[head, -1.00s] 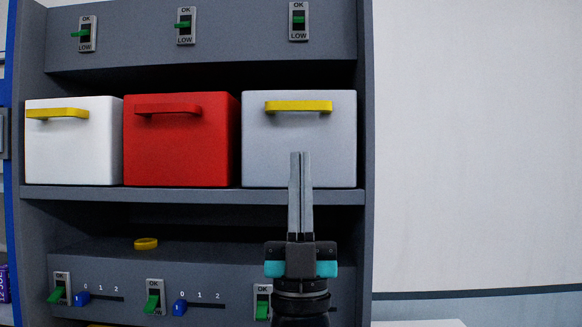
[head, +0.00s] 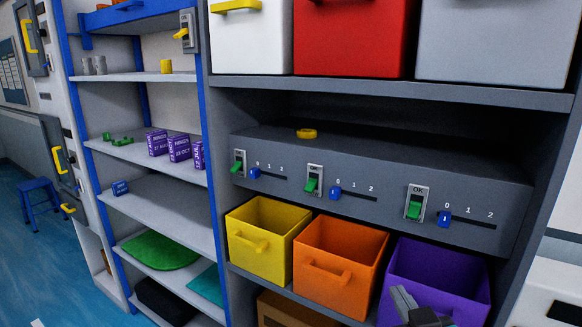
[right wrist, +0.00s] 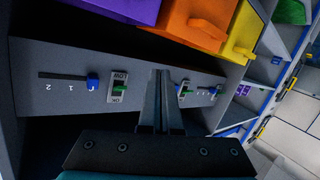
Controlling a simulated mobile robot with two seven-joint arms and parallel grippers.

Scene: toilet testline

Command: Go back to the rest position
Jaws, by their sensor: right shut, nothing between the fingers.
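My right gripper (head: 402,295) is low in the head view, in front of the purple bin (head: 440,270). Its fingers are together with nothing between them. In the right wrist view the shut fingers (right wrist: 160,75) stand before the grey switch panel, which appears upside down. My left gripper is in neither current view.
The switch panel (head: 385,190) carries green switches and blue sliders, with a yellow ring (head: 307,133) on top. White, red (head: 355,40) and grey bins stand above; yellow (head: 262,215) and orange (head: 345,235) bins below. A blue-framed shelf (head: 160,150) is left. A blue stool (head: 38,197) stands on the floor.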

